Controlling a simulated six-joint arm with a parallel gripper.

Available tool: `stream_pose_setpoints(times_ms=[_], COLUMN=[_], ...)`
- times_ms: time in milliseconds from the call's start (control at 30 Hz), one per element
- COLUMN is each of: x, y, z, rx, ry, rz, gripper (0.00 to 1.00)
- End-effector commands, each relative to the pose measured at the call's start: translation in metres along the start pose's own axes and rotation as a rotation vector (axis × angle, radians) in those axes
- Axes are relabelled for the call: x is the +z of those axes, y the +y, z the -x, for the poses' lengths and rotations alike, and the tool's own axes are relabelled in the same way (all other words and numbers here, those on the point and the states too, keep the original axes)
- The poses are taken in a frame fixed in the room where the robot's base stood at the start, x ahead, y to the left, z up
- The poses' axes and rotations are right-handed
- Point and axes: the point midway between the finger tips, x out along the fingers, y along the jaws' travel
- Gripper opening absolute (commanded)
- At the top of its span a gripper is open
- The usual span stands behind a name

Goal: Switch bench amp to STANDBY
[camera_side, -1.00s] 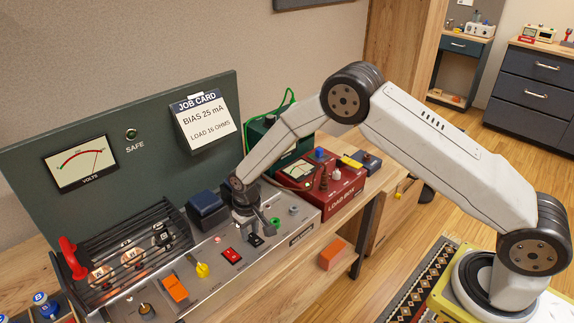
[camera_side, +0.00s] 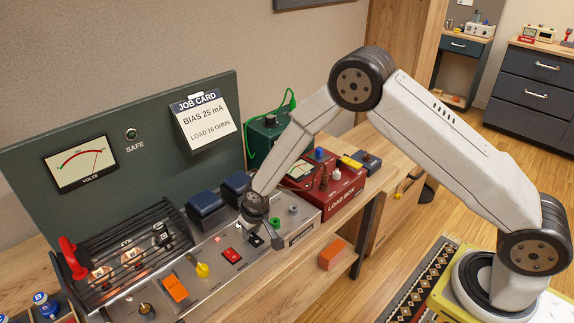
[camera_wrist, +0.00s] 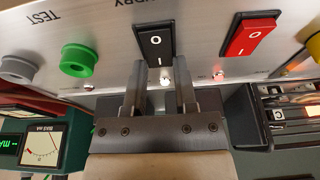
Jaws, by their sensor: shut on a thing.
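The bench amp (camera_side: 212,277) is the long grey metal chassis on the wooden bench. In the wrist view a black rocker switch (camera_wrist: 155,43), marked I and O, sits on its panel. The lettering beside it is partly cut off. A red rocker (camera_wrist: 248,37) is to its right, and also shows in the side view (camera_side: 233,255). My gripper (camera_wrist: 160,75) is down at the panel, a fingertip at each side of the black switch's near end, shut on it. In the side view my gripper (camera_side: 266,236) largely hides that switch.
A green post (camera_wrist: 76,61) and a grey post (camera_wrist: 18,69) stand left of the switch in the wrist view. Dark blue transformer boxes (camera_side: 207,208), a caged tube section (camera_side: 133,250) and the red load box (camera_side: 338,192) are close by in the side view.

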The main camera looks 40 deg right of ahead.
Motion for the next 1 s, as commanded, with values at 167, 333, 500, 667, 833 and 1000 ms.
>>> stream_pose_setpoints(times_ms=[167,333,500,667,833,1000], x=[0.0,-0.001,0.0,0.0,-0.001,-0.001], y=[0.001,0.001,0.0,0.0,0.0,0.0], z=[0.0,0.0,0.0,0.001,0.005,0.016], rx=[0.001,0.001,0.0,0.0,0.0,-0.001], ry=[0.0,0.0,0.0,0.0,0.0,0.001], rz=[-0.001,-0.001,0.0,0.0,0.0,0.0], gripper=[0.0,0.7,0.71,0.71,0.71,0.71])
